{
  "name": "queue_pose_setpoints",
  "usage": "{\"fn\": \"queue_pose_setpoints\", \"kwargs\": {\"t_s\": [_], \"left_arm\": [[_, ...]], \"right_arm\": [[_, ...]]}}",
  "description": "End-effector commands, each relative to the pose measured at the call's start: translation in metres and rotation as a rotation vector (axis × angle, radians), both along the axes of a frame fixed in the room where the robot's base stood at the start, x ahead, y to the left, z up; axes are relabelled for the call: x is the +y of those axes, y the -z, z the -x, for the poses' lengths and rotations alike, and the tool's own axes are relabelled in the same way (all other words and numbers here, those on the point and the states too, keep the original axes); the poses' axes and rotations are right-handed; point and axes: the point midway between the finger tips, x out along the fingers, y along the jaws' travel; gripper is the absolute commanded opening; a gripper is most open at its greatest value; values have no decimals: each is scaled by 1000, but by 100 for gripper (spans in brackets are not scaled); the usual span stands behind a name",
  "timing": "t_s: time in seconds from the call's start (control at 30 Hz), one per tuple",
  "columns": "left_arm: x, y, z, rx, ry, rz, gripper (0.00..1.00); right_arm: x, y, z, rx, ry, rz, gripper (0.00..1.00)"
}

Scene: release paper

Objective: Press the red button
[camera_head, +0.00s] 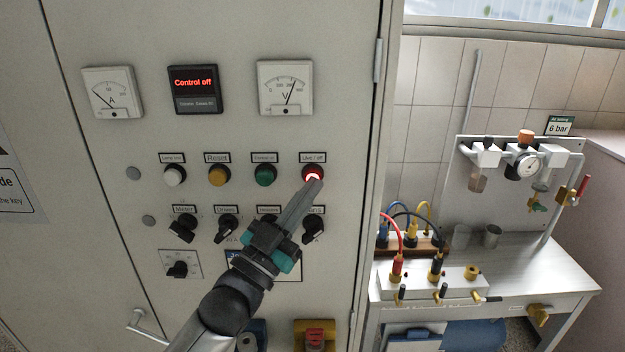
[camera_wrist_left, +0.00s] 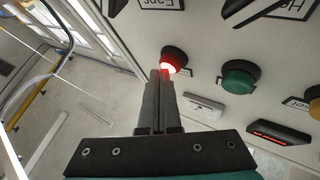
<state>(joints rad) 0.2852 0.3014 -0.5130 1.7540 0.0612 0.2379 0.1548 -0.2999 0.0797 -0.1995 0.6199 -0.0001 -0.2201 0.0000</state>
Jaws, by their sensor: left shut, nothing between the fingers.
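The red button (camera_head: 313,172) is at the right end of the button row on the grey cabinet panel, and it glows. My left gripper (camera_head: 317,183) is shut and empty, with its fingertips at the lower edge of the button. In the left wrist view the closed fingers (camera_wrist_left: 160,76) point at the glowing red button (camera_wrist_left: 173,62) and overlap its lower part. I cannot tell whether the tips touch it. My right gripper is not in view.
A green button (camera_head: 265,175), a yellow button (camera_head: 219,175) and a white button (camera_head: 174,176) sit left of the red one. Black rotary knobs (camera_head: 183,228) are below. A display (camera_head: 194,89) reads "Control off". A metal bench (camera_head: 540,270) stands right of the cabinet.

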Motion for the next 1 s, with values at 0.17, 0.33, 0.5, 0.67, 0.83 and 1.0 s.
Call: {"fn": "queue_pose_setpoints", "kwargs": {"t_s": [0.17, 0.33, 0.5, 0.67, 0.83, 1.0], "left_arm": [[0, -1, -3, -1, 0, 1, 0], [0, -1, -2, -1, -1, 1, 0], [0, -1, -1, 0, -1, 1, 0], [0, -1, 5, 2, -1, 0, 0], [1, -1, 14, 1, -1, 1, 0], [1, 0, 16, 0, -1, 1, 0]], "right_arm": [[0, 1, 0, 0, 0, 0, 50], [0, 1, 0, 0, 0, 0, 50], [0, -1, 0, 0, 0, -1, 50], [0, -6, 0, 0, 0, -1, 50], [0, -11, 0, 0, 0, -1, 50], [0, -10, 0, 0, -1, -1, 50]]}}
